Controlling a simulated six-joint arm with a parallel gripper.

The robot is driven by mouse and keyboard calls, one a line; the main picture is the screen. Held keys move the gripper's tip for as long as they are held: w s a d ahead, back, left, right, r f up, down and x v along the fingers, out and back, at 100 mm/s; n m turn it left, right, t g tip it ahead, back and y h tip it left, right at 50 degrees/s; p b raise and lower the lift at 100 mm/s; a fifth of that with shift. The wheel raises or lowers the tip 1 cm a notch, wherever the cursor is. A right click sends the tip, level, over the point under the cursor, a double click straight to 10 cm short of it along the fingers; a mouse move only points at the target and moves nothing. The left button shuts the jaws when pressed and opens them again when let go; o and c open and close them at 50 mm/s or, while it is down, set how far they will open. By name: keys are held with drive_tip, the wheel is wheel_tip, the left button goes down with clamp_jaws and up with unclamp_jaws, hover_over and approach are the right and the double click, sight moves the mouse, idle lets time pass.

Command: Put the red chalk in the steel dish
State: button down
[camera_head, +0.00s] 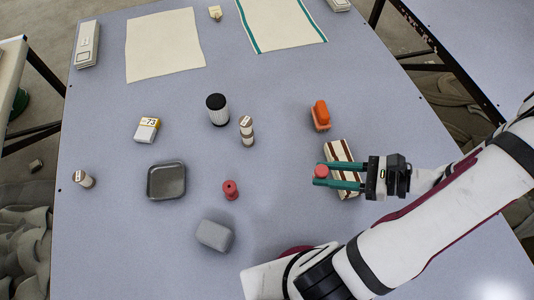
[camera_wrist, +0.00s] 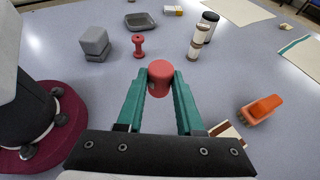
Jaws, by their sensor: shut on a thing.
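The red chalk (camera_head: 321,171), a short red cylinder, is held between the green fingertips of my gripper (camera_head: 319,176), above the right part of the table. In the wrist view the chalk (camera_wrist: 160,76) sits between the ends of both fingers (camera_wrist: 159,88). The steel dish (camera_head: 166,196), a dark grey square tray with rounded corners, lies on the table well to the left of my gripper. It shows at the top of the wrist view (camera_wrist: 141,27). The dish looks empty.
A red spool-shaped piece (camera_head: 230,190) and a grey block (camera_head: 214,235) stand between gripper and dish. A striped block (camera_head: 338,152) lies under my fingers, with an orange-topped brush-like object (camera_head: 320,115) behind. A black-capped jar (camera_head: 218,110) and stacked pale cylinder (camera_head: 246,130) stand mid-table.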

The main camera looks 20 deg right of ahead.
drive_tip(key=w+a+n+g, duration=0.1)
drive_tip(key=w+a+g, duration=0.15)
drive_tip(key=w, duration=0.25)
drive_tip(key=n+g+y, duration=0.2)
drive_tip(key=n+g, duration=0.3)
drive_tip(key=n, duration=0.1)
hover_over(173, 181)
drive_tip(key=f, duration=0.6)
drive_tip(key=shift+d, duration=0.25)
drive_tip(key=shift+a+f, duration=0.15)
drive_tip(key=shift+f, duration=0.95)
drive_tip(key=shift+a+f, duration=0.15)
drive_tip(key=shift+f, duration=0.95)
drive_tip(key=c, duration=0.5)
unclamp_jaws()
drive_tip(key=shift+f, duration=0.1)
drive_tip(key=shift+c, duration=0.2)
